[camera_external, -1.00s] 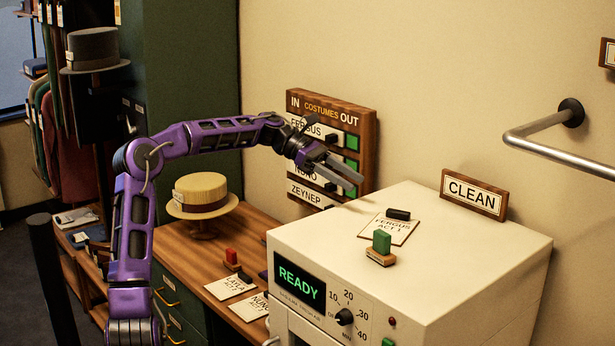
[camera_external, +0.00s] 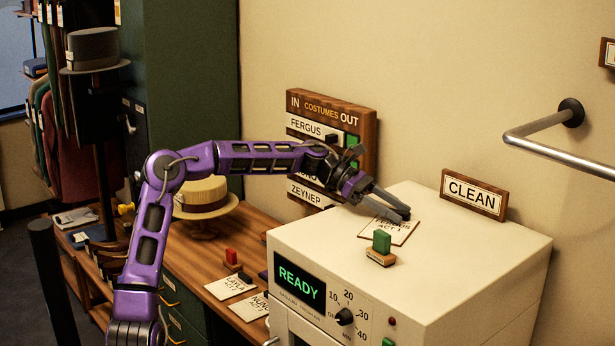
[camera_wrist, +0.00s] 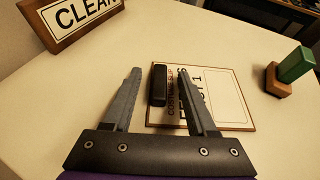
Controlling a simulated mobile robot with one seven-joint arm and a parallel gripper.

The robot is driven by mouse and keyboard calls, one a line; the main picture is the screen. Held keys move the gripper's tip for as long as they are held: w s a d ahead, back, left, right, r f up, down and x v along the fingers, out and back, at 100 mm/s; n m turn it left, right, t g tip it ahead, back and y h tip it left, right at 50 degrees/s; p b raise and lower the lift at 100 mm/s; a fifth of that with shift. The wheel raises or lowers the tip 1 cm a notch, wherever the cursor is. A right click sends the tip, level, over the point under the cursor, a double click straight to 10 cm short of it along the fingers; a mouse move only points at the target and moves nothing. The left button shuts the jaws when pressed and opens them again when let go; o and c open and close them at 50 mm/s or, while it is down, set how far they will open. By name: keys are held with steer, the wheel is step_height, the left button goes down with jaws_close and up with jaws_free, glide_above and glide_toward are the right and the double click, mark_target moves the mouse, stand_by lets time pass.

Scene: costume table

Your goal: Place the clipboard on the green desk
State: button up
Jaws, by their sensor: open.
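The clipboard (camera_external: 402,233), a small brown board with a white "FERGUS ACT 1" sheet and a black clip, lies on top of the white machine (camera_external: 480,255). It also shows in the wrist view (camera_wrist: 228,97). My gripper (camera_external: 400,211) is open above it. In the wrist view my gripper (camera_wrist: 160,72) has one finger on each side of the black clip (camera_wrist: 158,84), with the right finger over the sheet. I cannot tell whether the fingers touch the board. The green desk (camera_external: 186,262) with a wooden top stands left of the machine, partly behind my arm.
A green-topped stamp (camera_external: 381,246) stands close to the clipboard's front edge. A "CLEAN" sign (camera_external: 473,194) stands behind it. The desk holds a straw hat (camera_external: 203,192), a red stamp (camera_external: 231,258) and two more clipboards, "LAYLA" (camera_external: 232,286) and "NUNO" (camera_external: 250,306).

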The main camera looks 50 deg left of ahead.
jaws_close()
stand_by(0.5)
steer(key=shift+r, duration=0.8)
step_height(320, 180, up, 2)
steer(key=shift+r+p, duration=0.15)
steer(key=shift+p, duration=0.3)
steer(key=s+a, duration=0.3)
steer(key=a, duration=0.5)
steer(key=s+a, duration=0.4)
steer(key=a, duration=0.4)
steer(key=shift+a+f, duration=0.2)
steer(key=shift+a, duration=0.15)
steer(key=shift+w+d, duration=0.1)
steer(key=shift+d, duration=0.05)
